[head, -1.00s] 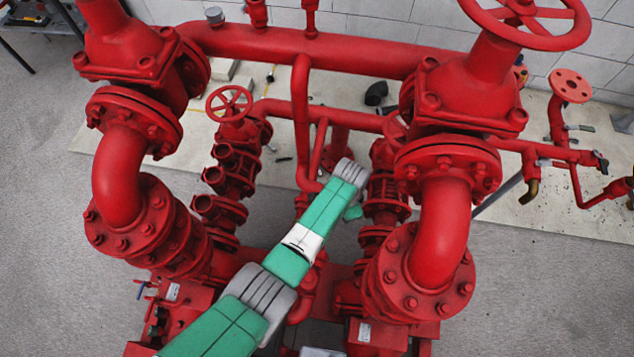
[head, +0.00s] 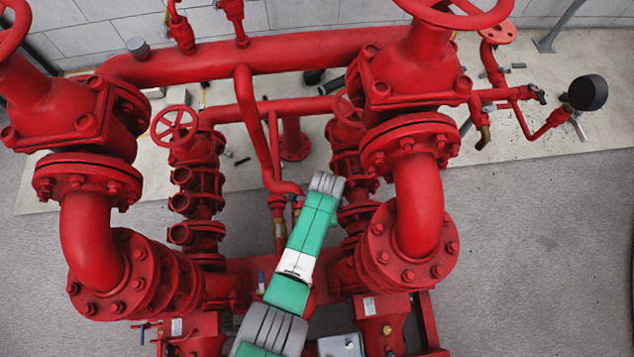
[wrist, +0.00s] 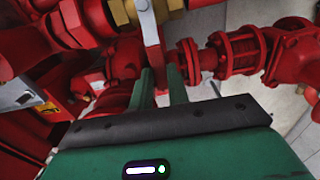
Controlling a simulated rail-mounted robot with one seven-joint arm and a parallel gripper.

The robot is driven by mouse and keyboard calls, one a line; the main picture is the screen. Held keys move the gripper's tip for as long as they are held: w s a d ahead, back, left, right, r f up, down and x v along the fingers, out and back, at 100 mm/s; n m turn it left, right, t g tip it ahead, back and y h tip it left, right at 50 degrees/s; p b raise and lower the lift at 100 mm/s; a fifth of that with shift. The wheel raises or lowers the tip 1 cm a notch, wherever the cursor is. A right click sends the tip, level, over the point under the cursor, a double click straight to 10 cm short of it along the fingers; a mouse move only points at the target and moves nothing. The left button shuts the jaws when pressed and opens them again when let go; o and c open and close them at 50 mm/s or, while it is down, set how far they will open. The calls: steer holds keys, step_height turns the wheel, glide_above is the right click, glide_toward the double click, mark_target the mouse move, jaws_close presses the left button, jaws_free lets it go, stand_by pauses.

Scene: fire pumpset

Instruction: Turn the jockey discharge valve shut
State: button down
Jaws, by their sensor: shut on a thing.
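In the wrist view, my gripper (wrist: 160,75) has its two green fingers closed around the lower end of a flat lever handle (wrist: 152,35). The lever hangs from a brass valve body (wrist: 125,12) at the top edge, whose upper part is cut off. I take this as the jockey discharge valve. In the head view, a thin red riser with a brass-coloured fitting (head: 278,204) stands just left of my wrist. My fingers and the lever are hidden there behind my arm.
A red handwheel (head: 174,126) sits left on a flanged valve stack. Large red elbows stand left (head: 88,240) and right (head: 420,220) of my arm. A red flanged pipe (wrist: 235,52) runs close right of my fingers. A black gauge (head: 588,93) is far right.

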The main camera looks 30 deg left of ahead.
stand_by(0.3)
steer(key=c, duration=1.3)
jaws_free()
steer(key=shift+c, duration=0.2)
step_height(320, 180, up, 8)
steer(key=p, duration=0.3)
